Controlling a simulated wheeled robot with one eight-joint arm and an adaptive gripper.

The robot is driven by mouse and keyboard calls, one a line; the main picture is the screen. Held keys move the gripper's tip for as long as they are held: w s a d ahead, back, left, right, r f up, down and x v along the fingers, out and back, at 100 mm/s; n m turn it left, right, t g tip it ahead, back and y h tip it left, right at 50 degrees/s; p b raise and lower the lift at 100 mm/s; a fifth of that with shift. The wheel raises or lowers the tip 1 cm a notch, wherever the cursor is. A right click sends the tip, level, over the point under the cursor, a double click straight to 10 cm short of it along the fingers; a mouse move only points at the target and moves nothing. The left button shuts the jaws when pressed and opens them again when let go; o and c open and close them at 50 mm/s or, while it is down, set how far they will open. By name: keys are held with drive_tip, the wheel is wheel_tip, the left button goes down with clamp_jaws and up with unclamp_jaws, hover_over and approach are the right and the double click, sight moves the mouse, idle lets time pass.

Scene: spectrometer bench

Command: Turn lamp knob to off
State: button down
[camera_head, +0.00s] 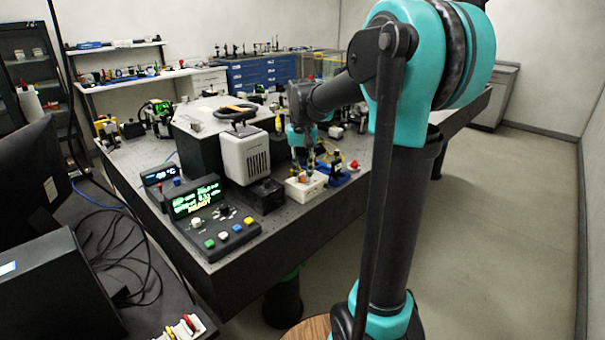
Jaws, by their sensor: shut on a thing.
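My gripper (310,163) points down over the right part of the optical bench, at the end of my arm. It is small and dark in this view, with its fingers close together just above a small white box (305,187). The fingers are shut on what seems to be the lamp knob, which they and the clutter hide. The knob's angle cannot be read. A grey-white finned housing (246,156) stands to the left of the gripper.
A control panel with a green display (195,198) and coloured buttons sits at the bench's front left. A blue-based mount (337,177) is right of the white box. Dark equipment and cables fill the near left. The floor (490,230) at right is clear.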

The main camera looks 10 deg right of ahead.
sight(302, 177)
drive_tip(key=shift+n, duration=0.3)
drive_tip(key=c, duration=1.4)
unclamp_jaws()
drive_tip(key=shift+r, duration=0.15)
wheel_tip(302, 177, up, 12)
drive_tip(key=shift+f, duration=0.1)
drive_tip(key=shift+a, duration=0.1)
